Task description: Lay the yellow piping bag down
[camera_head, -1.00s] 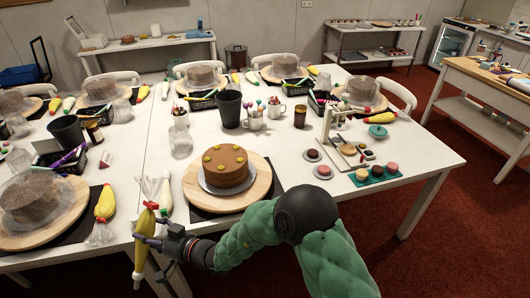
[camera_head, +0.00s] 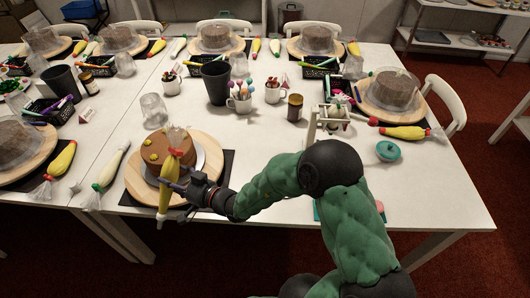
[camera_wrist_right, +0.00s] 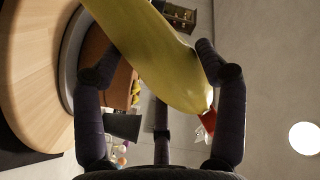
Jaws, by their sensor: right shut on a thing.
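My right gripper (camera_head: 172,187) is shut on the yellow piping bag (camera_head: 164,196). The bag hangs nearly upright, with its clear gathered end up and its tip down. It overlaps the front of the brown cake (camera_head: 153,143) and its round wooden turntable (camera_head: 135,184); whether it touches them I cannot tell. My left gripper is not in view.
A white-green piping bag (camera_head: 110,165) and another yellow piping bag (camera_head: 60,160) lie left of the turntable. A glass jar (camera_head: 153,110) stands behind the cake. A black cup (camera_head: 215,83) and mugs stand farther back. Bare white table (camera_head: 275,135) shows right of the cup.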

